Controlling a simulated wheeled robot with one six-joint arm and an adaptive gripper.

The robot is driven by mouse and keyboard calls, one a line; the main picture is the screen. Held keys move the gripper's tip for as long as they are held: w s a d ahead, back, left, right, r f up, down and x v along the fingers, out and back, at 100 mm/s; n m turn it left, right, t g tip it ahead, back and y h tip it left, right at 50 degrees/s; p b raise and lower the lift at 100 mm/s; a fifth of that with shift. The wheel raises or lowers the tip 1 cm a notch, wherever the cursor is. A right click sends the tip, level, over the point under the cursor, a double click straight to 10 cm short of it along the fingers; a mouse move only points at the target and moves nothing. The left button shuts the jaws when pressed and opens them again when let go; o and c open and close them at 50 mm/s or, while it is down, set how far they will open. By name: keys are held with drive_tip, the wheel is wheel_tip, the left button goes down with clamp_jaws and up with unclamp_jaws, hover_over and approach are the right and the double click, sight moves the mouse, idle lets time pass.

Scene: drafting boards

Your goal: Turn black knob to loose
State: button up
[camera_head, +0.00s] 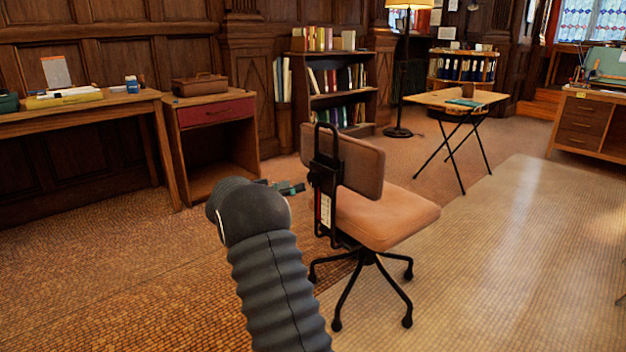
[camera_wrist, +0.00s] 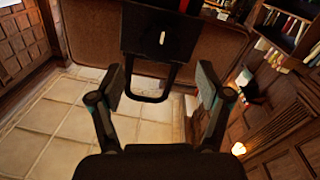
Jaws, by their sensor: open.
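An office chair with a brown padded seat (camera_head: 385,217) and backrest (camera_head: 352,165) stands in front of me. A black bracket (camera_head: 325,180) with a pale scale strip runs up behind the backrest. In the wrist view its black plate (camera_wrist: 150,32) carries a short white mark, with a black loop below. I cannot make out the black knob as a separate shape or read its setting. My gripper (camera_head: 291,188) is just left of the bracket in the head view. In the wrist view my gripper (camera_wrist: 160,80) is open, its fingers spread below the plate, with nothing held between them.
A drafting table (camera_head: 456,98) stands beyond the chair. A cabinet (camera_head: 216,118) and a long desk (camera_head: 80,107) line the left wall. A bookcase (camera_head: 340,101) and a floor lamp (camera_head: 398,131) stand behind. The chair's wheeled legs (camera_head: 362,285) spread low; tiled floor around is clear.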

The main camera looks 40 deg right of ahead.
sight(311, 180)
drive_tip(key=d, duration=0.8)
drive_tip(key=shift+p, duration=0.4)
drive_tip(key=c, duration=1.2)
